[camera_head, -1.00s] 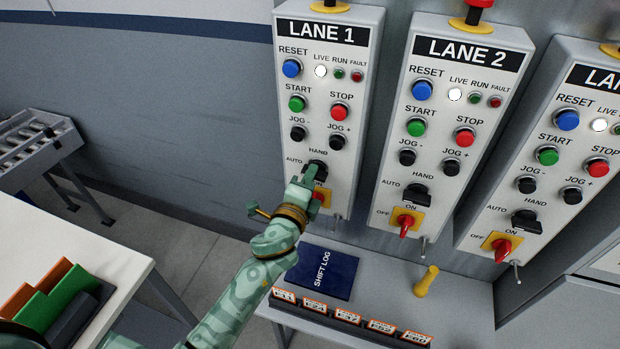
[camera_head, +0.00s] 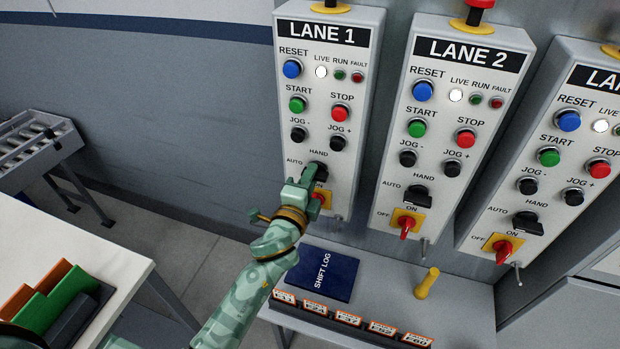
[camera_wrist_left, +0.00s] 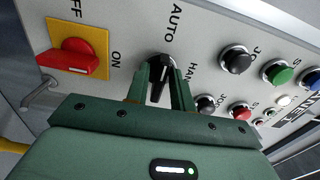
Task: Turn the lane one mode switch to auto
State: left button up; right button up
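The lane one mode switch is a black rotary knob (camera_head: 318,169) low on the LANE 1 panel (camera_head: 328,115), between the AUTO and HAND labels. My left gripper (camera_head: 309,178) is at it in the head view and partly covers it. In the left wrist view the mode switch (camera_wrist_left: 158,88) sits between the two green fingers of my left gripper (camera_wrist_left: 161,82). The fingers stand on either side of its handle, with a narrow gap showing, so they look open around it. Contact cannot be made out. My right gripper is not in view.
A red-and-yellow ON/OFF switch (camera_wrist_left: 70,58) is close beside the fingers, with a small metal lever (camera_wrist_left: 40,95) near it. The LANE 2 panel (camera_head: 450,120) stands to the right. Below are a shelf with a blue SHIFT LOG book (camera_head: 322,273) and a yellow-handled object (camera_head: 427,282).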

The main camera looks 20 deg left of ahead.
pick_arm(q)
jog(key=shift+o, duration=0.3)
jog(key=shift+s, duration=0.1)
jog(key=s+b, duration=0.2)
jog(key=s, duration=1.4)
jog(key=shift+a, duration=0.3)
